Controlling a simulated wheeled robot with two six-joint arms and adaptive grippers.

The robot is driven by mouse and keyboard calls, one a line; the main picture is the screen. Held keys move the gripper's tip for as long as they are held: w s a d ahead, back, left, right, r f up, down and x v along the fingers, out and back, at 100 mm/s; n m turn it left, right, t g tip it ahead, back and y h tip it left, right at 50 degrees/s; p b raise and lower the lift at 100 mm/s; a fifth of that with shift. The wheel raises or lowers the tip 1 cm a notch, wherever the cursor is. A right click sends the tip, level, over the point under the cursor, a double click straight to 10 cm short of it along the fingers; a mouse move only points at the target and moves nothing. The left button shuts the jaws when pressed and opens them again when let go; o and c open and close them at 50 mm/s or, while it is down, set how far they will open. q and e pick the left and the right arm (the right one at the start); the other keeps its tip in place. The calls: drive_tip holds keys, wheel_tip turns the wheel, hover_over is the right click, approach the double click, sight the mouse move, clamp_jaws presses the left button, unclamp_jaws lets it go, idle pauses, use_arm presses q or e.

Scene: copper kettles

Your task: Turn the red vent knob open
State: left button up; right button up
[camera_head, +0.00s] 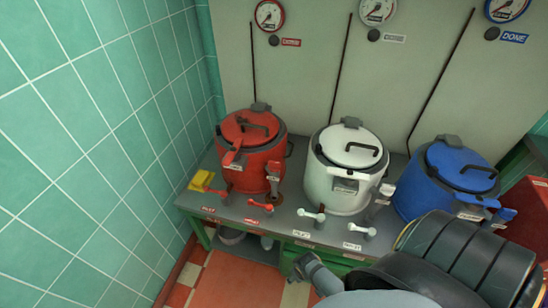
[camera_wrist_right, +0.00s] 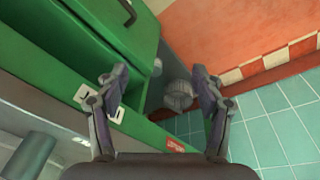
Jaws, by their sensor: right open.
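The red kettle (camera_head: 252,150) stands at the left end of the grey counter. Two red knobs with handles sit on the counter in front of it, a left one (camera_head: 216,192) and a right one (camera_head: 261,205). Their small labels are too small to read, so I cannot tell which is the vent knob. My right gripper (camera_wrist_right: 158,80) is open and empty in the right wrist view, over the green cabinet front and floor, touching no knob. In the head view my right arm comes in from the lower right. My left gripper is not in view.
A white kettle (camera_head: 346,165) and a blue kettle (camera_head: 452,180) stand to the right, with white knobs (camera_head: 312,214) before the white one. A yellow block (camera_head: 202,181) lies at the counter's left end. A tiled wall (camera_head: 90,150) bounds the left side. Gauges (camera_head: 269,15) hang above.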

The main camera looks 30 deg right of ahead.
drive_tip(key=w+d+r+m, duration=0.1)
drive_tip(key=w+r, duration=0.6)
drive_tip(key=w, duration=0.1)
wheel_tip(320, 180, up, 34)
drive_tip(key=f+m+g+y+p, duration=0.1)
drive_tip(key=m+g+p, duration=0.15)
drive_tip(key=m, duration=0.65)
hover_over(275, 162)
drive_tip(key=shift+t, duration=0.25)
wheel_tip(275, 162, down, 10)
drive_tip(key=shift+a+f+p, duration=0.1)
drive_tip(key=shift+p, duration=0.35)
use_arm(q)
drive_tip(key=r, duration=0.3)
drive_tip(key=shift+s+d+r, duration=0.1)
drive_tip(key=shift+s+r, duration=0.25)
use_arm(e)
drive_tip(key=shift+c, duration=0.3)
drive_tip(key=c, duration=1.1)
